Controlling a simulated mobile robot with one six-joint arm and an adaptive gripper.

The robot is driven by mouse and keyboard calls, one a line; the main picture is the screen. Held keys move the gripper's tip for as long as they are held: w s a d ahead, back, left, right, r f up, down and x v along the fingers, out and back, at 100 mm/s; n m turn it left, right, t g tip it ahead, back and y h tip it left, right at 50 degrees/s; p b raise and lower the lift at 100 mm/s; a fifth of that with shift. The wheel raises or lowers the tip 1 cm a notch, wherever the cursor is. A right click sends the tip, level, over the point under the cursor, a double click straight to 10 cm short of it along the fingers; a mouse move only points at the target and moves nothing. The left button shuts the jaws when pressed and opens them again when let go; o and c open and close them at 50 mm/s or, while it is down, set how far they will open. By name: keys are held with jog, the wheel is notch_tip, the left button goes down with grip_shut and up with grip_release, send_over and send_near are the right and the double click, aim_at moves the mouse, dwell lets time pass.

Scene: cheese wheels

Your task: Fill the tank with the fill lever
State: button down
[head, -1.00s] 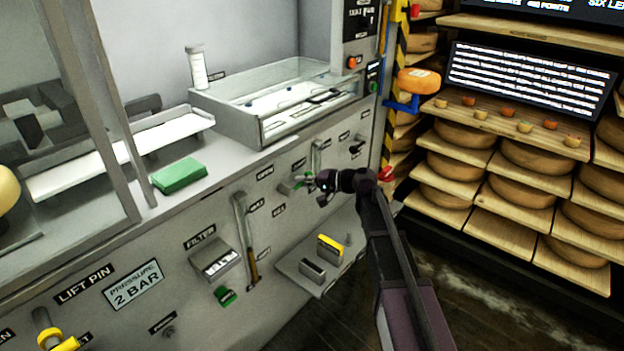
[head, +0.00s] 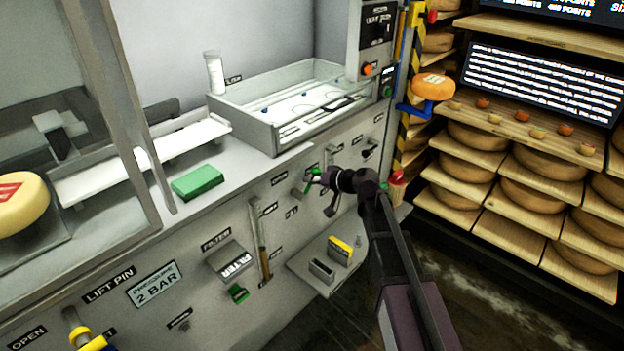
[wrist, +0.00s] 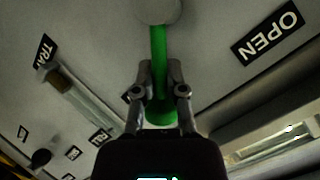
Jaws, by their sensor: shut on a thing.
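A green lever (wrist: 158,48) hangs from a round grey pivot in the wrist view. My gripper (wrist: 158,88) is shut on it, with one finger on each side above its rounded end. An "OPEN" label (wrist: 268,32) is on the panel to the right. In the head view my gripper (head: 322,186) is at the front panel, and a bit of the green lever (head: 313,174) shows beside it. The lever's own name label is not readable.
A green block (head: 197,182) and a white cylinder (head: 214,72) stand on the counter. A low shelf (head: 312,278) with a yellow-topped block (head: 340,250) juts out below my gripper. Cheese racks (head: 500,165) stand at the right. Dark floor lies between.

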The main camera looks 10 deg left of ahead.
jog(key=shift+s, duration=0.2)
dwell(0.3)
jog(key=c, duration=0.7)
grip_release()
jog(key=shift+r, duration=0.1)
jog(key=s+d+f+m+g+h, duration=0.15)
jog(key=s+d+f+h, duration=0.25)
jog(key=s+d, duration=0.55)
jog(key=s+d+f+m+g+h, duration=0.1)
jog(key=s+d+f+g+h, duration=0.2)
jog(key=d, duration=1.1)
jog(key=s+d+f+m+h, duration=0.2)
jog(key=s+d+f+h, duration=0.4)
jog(key=d, duration=0.6)
jog(key=shift+y, duration=0.3)
jog(key=r+p, duration=0.6)
jog(key=s+r+p, duration=0.1)
jog(key=r+p, duration=0.5)
jog(key=r, duration=0.1)
jog(key=r+p, duration=0.6)
jog(key=r, duration=0.1)
jog(key=shift+s+d, duration=0.15)
